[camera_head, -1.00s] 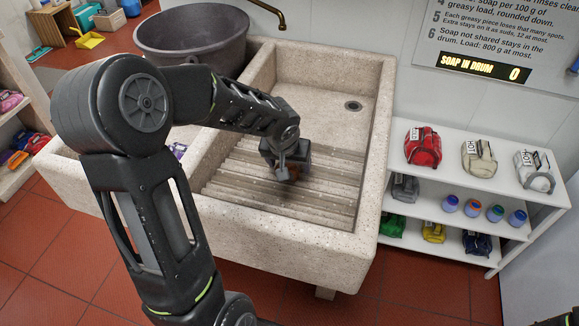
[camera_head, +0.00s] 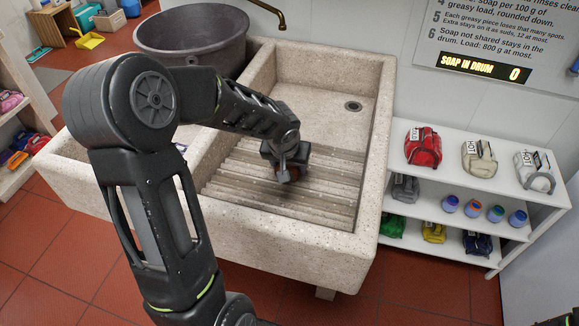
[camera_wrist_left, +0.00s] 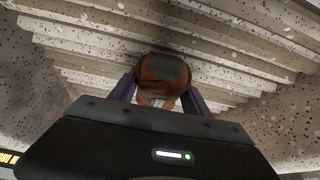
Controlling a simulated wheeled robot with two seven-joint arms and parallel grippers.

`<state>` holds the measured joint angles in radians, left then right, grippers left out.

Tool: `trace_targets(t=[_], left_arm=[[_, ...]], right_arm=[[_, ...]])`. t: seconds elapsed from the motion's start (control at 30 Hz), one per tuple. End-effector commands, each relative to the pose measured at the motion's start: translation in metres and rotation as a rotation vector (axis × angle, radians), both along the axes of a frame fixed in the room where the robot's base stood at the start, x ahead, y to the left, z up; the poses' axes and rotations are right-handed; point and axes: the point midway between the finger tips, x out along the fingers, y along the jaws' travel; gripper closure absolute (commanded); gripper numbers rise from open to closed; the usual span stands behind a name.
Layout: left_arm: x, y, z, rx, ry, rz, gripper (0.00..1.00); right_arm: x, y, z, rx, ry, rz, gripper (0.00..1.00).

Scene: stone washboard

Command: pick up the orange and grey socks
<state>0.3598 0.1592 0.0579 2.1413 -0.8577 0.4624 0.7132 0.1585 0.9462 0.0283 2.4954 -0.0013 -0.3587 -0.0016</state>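The orange and grey socks (camera_wrist_left: 163,76) form a rounded bundle in the left wrist view, with a small pale label on the near side. The bundle lies between the two dark fingers of my left gripper (camera_wrist_left: 162,92), one on each side and close against it. I cannot tell whether the fingers press on it. In the head view my left gripper (camera_head: 285,168) points down over the ribbed washboard (camera_head: 318,190), with a little orange showing beside it. Whether the socks touch the ribs is unclear. My right gripper does not show.
The stone sink (camera_head: 378,150) has raised walls around the washboard. A dark round tub (camera_head: 190,40) stands behind my left arm. A white shelf (camera_head: 480,185) at the right holds several bundles and jars. The basin behind the ribs looks empty.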

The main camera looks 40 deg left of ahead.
Motion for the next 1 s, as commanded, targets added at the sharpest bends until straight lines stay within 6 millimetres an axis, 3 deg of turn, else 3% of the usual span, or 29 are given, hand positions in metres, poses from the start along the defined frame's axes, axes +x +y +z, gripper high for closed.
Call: trace_targets(t=[0.63, 1.0], left_arm=[[0.0, -0.0001, 0.0, 0.0, 0.0, 0.0, 0.98], [0.0009, 0.0005, 0.009, 0.001, -0.004, 0.001, 0.99]], right_arm=[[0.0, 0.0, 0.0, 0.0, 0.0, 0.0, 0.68], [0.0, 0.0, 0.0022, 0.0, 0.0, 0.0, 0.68]])
